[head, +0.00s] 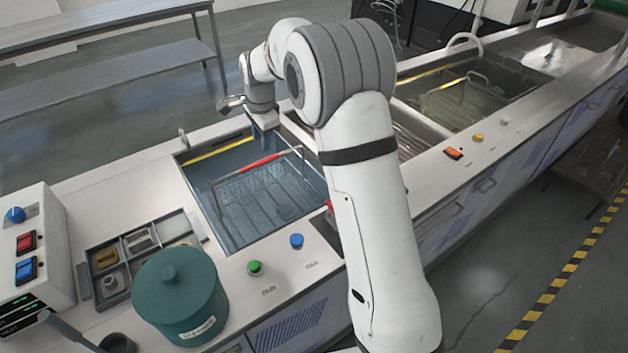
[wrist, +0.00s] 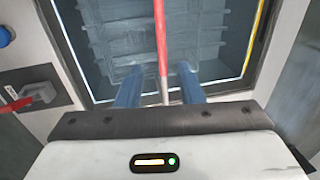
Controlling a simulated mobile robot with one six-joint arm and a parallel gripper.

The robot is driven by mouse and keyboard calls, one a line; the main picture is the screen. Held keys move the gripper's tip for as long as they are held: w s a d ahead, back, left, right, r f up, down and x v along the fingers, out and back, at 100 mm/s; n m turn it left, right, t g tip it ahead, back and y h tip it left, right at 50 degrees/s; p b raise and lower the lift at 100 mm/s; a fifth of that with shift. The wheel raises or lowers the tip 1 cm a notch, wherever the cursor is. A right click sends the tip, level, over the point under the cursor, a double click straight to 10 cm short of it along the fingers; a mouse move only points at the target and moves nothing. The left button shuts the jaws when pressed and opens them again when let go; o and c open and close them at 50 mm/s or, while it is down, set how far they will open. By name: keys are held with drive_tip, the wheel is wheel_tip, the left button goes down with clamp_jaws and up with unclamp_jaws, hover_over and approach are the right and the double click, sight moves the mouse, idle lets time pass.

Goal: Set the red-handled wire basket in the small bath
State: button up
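The wire basket (head: 255,205) sits inside the small bath (head: 200,217), within its walls and seen through bluish liquid. Its red handle (head: 262,162) stands above it. I cannot tell whether the basket touches the bath floor. In the wrist view the red handle (wrist: 160,45) runs between the two blue fingers of my gripper (wrist: 158,88), with a gap on each side. My gripper is open. In the head view my gripper (head: 264,128) is over the back of the bath, and its fingertips are hard to make out.
A larger bath (head: 500,83) to the right holds another wire basket (head: 455,100). A teal lidded pot (head: 180,292), a parts tray (head: 90,262) and a control box (head: 30,245) stand left. A red lever (wrist: 20,103) is beside the small bath. Green (head: 254,267) and blue (head: 296,240) buttons line the front.

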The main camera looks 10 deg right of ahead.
drive_tip(key=s+d+r+n, duration=0.3)
drive_tip(key=s+d+r, duration=0.15)
drive_tip(key=s, duration=0.45)
drive_tip(key=s+d+r+n, duration=0.4)
drive_tip(key=s+r, duration=0.1)
drive_tip(key=s, duration=0.4)
drive_tip(key=s+d+f+n, duration=0.1)
drive_tip(key=s+d+n, duration=0.1)
drive_tip(key=s, duration=0.7)
drive_tip(key=s+d+f+n+t, duration=0.1)
drive_tip(key=s+d+n, duration=0.2)
drive_tip(key=s, duration=0.6)
drive_tip(key=shift+s+f+n+h, duration=0.15)
drive_tip(key=shift+f+n+h, duration=0.25)
drive_tip(key=shift+n, duration=0.3)
